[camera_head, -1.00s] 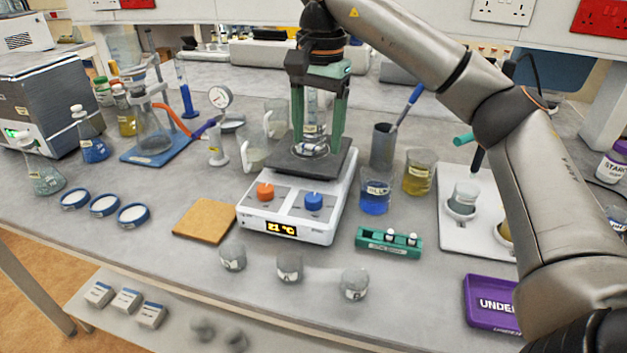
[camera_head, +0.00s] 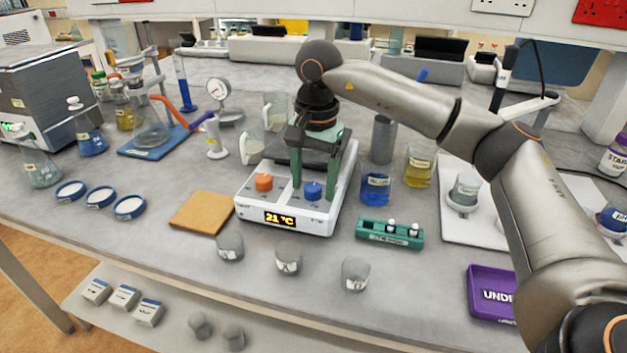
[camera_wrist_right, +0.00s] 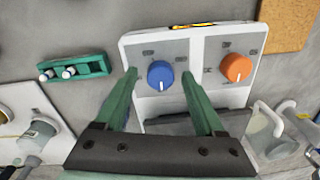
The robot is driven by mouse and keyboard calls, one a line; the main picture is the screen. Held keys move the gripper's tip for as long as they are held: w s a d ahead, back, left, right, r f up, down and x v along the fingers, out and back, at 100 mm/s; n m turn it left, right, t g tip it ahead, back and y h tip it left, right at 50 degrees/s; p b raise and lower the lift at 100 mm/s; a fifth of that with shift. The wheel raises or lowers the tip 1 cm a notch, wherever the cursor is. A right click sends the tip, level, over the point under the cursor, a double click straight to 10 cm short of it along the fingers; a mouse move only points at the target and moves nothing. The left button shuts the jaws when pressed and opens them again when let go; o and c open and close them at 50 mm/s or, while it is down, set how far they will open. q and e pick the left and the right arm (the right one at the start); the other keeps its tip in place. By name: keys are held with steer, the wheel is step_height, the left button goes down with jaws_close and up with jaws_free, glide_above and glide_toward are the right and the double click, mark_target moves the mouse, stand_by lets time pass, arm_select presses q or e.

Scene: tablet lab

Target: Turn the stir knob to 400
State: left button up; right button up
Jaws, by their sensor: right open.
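The white hotplate stirrer (camera_head: 320,224) stands mid-bench with a lit "21 °C" display (camera_head: 280,219). Its front panel has an orange knob (camera_head: 264,182) at left and a blue knob (camera_head: 313,191) at right. My right gripper (camera_head: 314,187) is open, its green fingers pointing down on either side of the blue knob. In the right wrist view, the blue knob (camera_wrist_right: 160,75) sits between the open fingertips (camera_wrist_right: 160,72), with gaps on both sides. Its white pointer mark faces the gripper. The orange knob (camera_wrist_right: 237,68) is clear of the fingers. Panel lettering is too small to read. My left gripper is not in view.
A green vial rack (camera_head: 389,233), a blue-liquid beaker (camera_head: 376,188) and a yellow-liquid beaker (camera_head: 418,170) stand right of the hotplate. A cork mat (camera_head: 202,212) lies left. Small glass beakers (camera_head: 288,262) stand in front. The dark top plate (camera_head: 285,152) is partly hidden by my gripper.

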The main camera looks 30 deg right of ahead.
jaws_close()
stand_by(0.5)
